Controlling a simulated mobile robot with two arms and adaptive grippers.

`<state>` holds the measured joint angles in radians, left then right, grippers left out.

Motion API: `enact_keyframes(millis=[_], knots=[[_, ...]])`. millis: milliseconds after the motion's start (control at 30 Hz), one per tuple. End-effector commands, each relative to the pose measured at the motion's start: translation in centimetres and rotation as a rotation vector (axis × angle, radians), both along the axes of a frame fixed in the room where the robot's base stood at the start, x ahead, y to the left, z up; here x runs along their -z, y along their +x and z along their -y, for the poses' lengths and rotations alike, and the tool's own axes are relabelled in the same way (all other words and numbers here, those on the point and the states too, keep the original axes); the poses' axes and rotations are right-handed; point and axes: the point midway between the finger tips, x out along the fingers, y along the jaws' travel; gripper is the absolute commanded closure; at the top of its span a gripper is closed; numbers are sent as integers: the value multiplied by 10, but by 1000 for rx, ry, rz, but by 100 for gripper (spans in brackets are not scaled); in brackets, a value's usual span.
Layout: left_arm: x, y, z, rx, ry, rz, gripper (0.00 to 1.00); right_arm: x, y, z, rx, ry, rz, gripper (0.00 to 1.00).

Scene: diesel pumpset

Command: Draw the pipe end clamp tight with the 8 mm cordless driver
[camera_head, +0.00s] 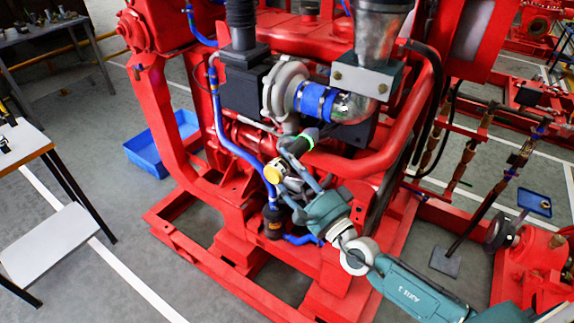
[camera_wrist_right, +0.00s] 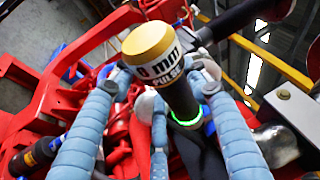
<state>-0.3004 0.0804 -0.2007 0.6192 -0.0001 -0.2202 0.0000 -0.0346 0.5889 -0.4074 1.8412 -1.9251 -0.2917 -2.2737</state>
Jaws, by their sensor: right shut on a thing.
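My right gripper (camera_head: 297,163) is shut on the cordless driver (camera_head: 296,150), a black body with a yellow cap and a lit green ring. In the right wrist view, the gripper (camera_wrist_right: 165,85) has its fingers around the driver (camera_wrist_right: 178,95). Its label reads "mm PULSE"; the size figure is partly turned away, with a "0" showing. A blue sleeve (camera_head: 314,102) with metal bands joins the turbo housing (camera_head: 283,88) to a shiny pipe elbow (camera_head: 354,107). The driver is just below the sleeve; whether its nose touches a clamp cannot be told. My left gripper is out of view.
The red engine (camera_head: 240,185) stands on a red frame (camera_head: 185,245). A blue hose (camera_head: 222,120) runs down beside the driver. A blue bin (camera_head: 150,152) is on the floor behind. A white-topped table (camera_head: 20,140) stands at left; the floor between is clear.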

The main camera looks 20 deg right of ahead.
Motion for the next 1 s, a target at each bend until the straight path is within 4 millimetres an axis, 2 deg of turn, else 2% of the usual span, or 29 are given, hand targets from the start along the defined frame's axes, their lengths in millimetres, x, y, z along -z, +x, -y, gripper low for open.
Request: enact_keyframes(millis=[1000], knots=[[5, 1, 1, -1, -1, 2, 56, -3, 6, 7, 3, 0, 7, 100]])
